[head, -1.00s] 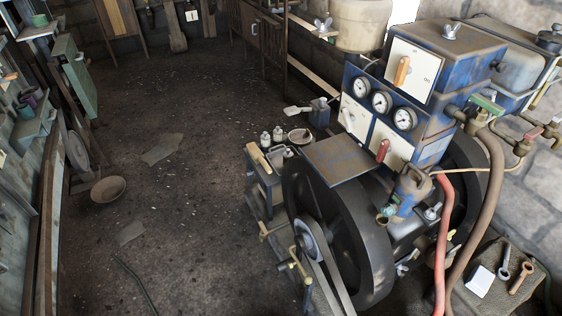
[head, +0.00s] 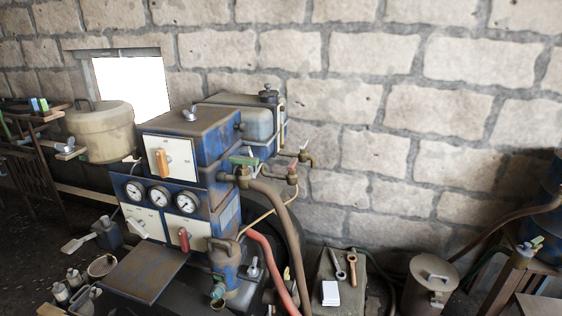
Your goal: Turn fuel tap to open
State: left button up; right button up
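The blue engine unit (head: 190,160) stands left of centre in the head view, with a grey-blue tank (head: 252,122) at its back right. Small brass taps with reddish levers sit on pipes right of the tank, one higher (head: 305,156) and one lower (head: 292,178). A green-handled valve (head: 243,161) sits at the top of a thick brown hose. I cannot tell for certain which of these is the fuel tap, nor whether any is open. Neither of my grippers shows in the head view, so nothing is seen near the taps.
A stone wall (head: 455,110) stands close behind the engine. A red hose (head: 272,270) and the brown hose (head: 288,230) hang in front. A block (head: 345,262) holds wrenches and a white card. A lidded metal can (head: 430,285) and another valve (head: 530,245) are at right.

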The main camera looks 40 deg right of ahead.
aim_at(290, 167)
jog(key=z, duration=1.5)
